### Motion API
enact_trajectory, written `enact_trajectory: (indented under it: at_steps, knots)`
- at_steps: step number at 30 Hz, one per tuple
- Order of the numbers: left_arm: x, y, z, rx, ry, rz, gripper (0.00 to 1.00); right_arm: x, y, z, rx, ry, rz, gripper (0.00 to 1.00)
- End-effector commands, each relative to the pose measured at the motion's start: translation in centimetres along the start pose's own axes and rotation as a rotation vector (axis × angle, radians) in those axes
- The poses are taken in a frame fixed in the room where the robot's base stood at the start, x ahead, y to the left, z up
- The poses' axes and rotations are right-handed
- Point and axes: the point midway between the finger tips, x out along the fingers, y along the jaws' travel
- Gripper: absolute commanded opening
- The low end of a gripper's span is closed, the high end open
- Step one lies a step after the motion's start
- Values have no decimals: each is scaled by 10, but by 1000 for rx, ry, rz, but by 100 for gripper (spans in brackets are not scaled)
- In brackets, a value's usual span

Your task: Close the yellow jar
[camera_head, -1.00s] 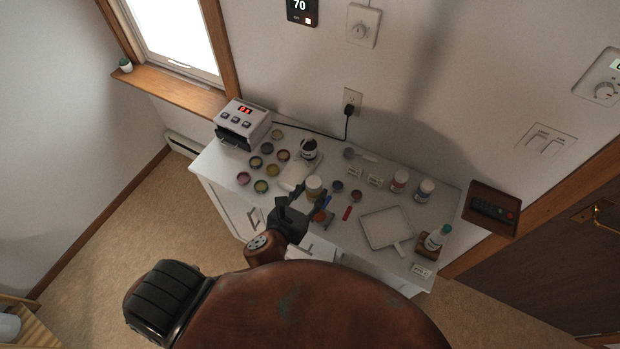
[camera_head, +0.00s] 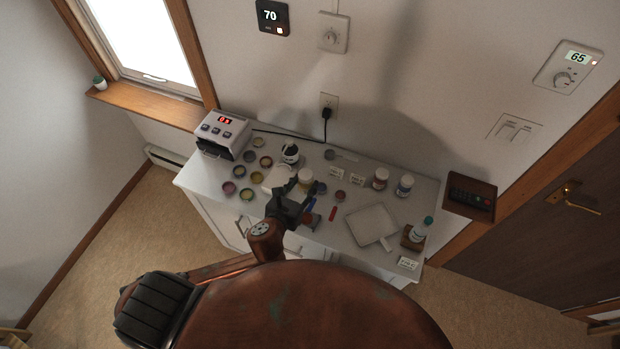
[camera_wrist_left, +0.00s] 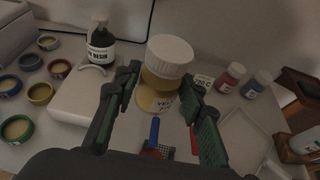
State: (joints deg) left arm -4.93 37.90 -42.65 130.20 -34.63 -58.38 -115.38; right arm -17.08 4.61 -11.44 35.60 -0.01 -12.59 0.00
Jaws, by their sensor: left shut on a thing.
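The yellow jar (camera_wrist_left: 155,98) has a pale yellow body, partly visible label and wide white ribbed lid (camera_wrist_left: 170,52). In the head view the jar (camera_head: 306,175) is near the middle of the white cabinet top. My left gripper (camera_head: 302,187) reaches it from the front. The finger contact is partly hidden. My right gripper is not in view.
A dark resin bottle (camera_wrist_left: 101,46) stands behind left, by a white block (camera_wrist_left: 85,98). Several small open pots (camera_head: 247,194) lie left. Capped bottles (camera_head: 381,177), a white tray (camera_head: 371,226) and a green-capped bottle (camera_head: 422,229) occupy the right. A box with a red display (camera_head: 222,133) stands far left.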

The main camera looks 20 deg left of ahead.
Motion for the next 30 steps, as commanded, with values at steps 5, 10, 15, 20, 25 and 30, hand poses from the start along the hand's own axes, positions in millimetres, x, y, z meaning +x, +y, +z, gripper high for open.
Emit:
enact_trajectory:
  at_steps: [5,10,15,20,25,30]
  knots:
    - [45,4,0,-2,-3,3,0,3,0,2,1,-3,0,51]
    - [89,7,-2,-3,-2,3,0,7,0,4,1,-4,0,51]
    - [124,9,-24,-3,1,3,0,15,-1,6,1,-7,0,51]
    - [142,10,-32,-1,-2,2,0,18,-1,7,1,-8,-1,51]
    - [146,10,-33,0,-3,2,0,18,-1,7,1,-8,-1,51]
    - [146,10,-33,0,-2,2,0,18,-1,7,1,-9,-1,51]
